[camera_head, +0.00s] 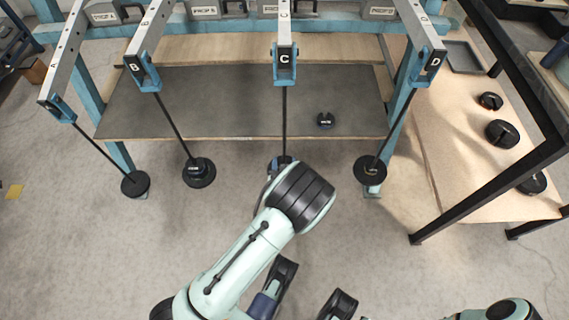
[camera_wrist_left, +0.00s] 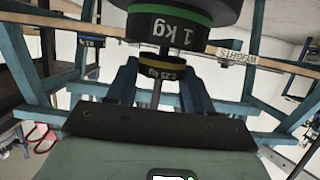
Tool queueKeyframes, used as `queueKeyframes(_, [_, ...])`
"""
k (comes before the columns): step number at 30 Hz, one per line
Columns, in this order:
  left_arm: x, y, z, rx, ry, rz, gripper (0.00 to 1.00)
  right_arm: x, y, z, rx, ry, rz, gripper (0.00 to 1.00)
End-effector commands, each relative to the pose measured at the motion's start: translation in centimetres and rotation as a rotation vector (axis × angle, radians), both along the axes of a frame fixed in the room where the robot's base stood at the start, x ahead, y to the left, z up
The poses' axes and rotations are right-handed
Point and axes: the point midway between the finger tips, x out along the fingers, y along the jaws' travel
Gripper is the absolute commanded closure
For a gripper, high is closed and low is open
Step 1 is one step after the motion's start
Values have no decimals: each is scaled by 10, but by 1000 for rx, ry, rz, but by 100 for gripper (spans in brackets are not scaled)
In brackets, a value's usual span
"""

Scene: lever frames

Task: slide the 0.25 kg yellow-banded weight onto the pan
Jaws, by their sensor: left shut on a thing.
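The yellow-banded 0.25 kg weight (camera_wrist_left: 162,70) is between the fingers of my left gripper (camera_wrist_left: 158,82) in the left wrist view. The gripper is shut on it. A thin rod (camera_wrist_left: 156,96) passes at the weight. A larger green-banded 1 kg weight (camera_wrist_left: 180,30) is right against or very close to it, with its label upside down in this view. In the head view my left gripper (camera_head: 274,170) is at the lower end of the rod (camera_head: 284,120) under lever C (camera_head: 285,60). My wrist hides most of the pan and weights there.
Levers A, B and D carry hanging rods with dark loaded ends (camera_head: 135,183), (camera_head: 198,172), (camera_head: 370,170). A small dark weight (camera_head: 325,119) lies on the grey mat (camera_head: 220,100). Several weights (camera_head: 502,133) and a tray (camera_head: 465,57) are on the right table (camera_head: 450,150), behind a black frame bar (camera_head: 490,193).

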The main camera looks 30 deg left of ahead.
Motion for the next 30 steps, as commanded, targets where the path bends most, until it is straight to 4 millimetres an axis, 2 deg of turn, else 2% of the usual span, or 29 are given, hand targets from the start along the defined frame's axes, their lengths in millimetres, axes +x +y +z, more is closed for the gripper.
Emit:
queueKeyframes(25, [0, 0, -8, 0, -2, 0, 78, 1, 0, -4, 0, 0, 0, 62])
queueKeyframes(26, [0, 0, -8, 0, -2, 0, 39, 1, 0, -4, 0, 0, 0, 62])
queueKeyframes(27, [0, 0, -8, 0, -2, 0, 26, 1, 0, -4, 0, 0, 0, 62])
queueKeyframes(28, [0, 0, -8, 0, -2, 0, 19, 1, 0, -4, 0, 0, 0, 62])
queueKeyframes(30, [0, 0, -8, 1, -1, 0, 19, 1, 0, -4, 0, 0, 0, 62])
